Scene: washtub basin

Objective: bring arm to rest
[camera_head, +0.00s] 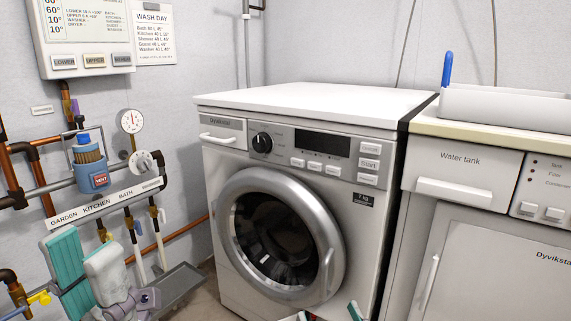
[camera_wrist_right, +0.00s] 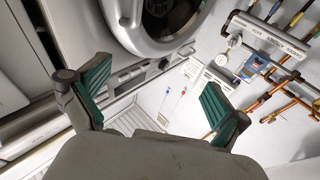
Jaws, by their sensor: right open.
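My left gripper (camera_head: 84,248) is at the lower left in the head view, its fingers pointing up in front of the wall pipes. One teal pad face shows, with a gap to the nearer finger; nothing is seen between them. My right gripper (camera_head: 329,314) shows only as teal fingertips at the bottom edge, in front of the washing machine (camera_head: 225,265). In the right wrist view, my right gripper (camera_wrist_right: 155,78) has its teal pads wide apart and empty. Most of both arms is out of view.
The washing machine's round door (camera_head: 280,240) is shut. A dryer (camera_head: 480,260) stands to its right, with a white tray (camera_head: 505,108) on top. The washer's top (camera_head: 315,98) is bare.

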